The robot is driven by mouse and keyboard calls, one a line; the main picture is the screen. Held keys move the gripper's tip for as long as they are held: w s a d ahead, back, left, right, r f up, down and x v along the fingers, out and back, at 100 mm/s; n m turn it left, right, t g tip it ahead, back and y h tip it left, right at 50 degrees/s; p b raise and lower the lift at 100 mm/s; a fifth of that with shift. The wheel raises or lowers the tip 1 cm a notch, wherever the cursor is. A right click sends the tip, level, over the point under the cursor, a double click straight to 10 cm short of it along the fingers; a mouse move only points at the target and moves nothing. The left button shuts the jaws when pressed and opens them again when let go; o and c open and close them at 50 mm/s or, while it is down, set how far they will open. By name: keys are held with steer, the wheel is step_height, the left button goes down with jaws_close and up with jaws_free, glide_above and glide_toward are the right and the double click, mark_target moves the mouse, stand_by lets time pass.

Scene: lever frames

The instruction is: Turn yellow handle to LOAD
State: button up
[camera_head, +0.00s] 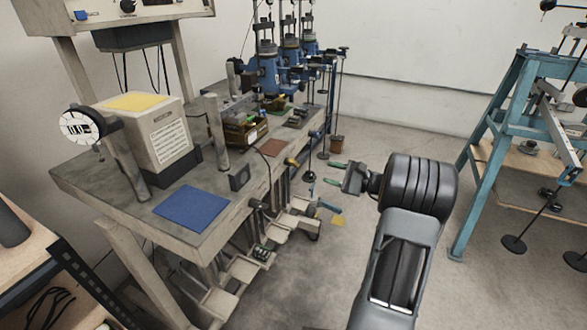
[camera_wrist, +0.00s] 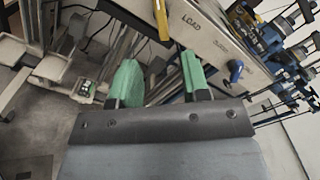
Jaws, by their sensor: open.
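The yellow handle (camera_wrist: 161,20) shows at the top of the wrist view, on the left end of a pale panel. The word LOAD is printed on the panel just right of it. In the head view the handle (camera_head: 291,162) is a small yellow piece at the workbench's front edge. My gripper (camera_head: 331,174) is open, with green fingertips, to the right of the handle. In the wrist view my gripper (camera_wrist: 159,76) has nothing between its fingers. The handle lies beyond the gap between the fingertips, and no contact shows.
A blue knob (camera_wrist: 235,70) sits on the panel, right of the handle. The workbench (camera_head: 110,185) carries a beige box, a blue mat (camera_head: 191,207) and blue machines (camera_head: 268,70) at the back. A teal stand (camera_head: 490,150) is at the right. Open floor lies between.

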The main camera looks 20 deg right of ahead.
mark_target(297, 164)
steer(key=x, duration=1.3)
steer(key=shift+w, duration=0.1)
steer(key=c, duration=0.7)
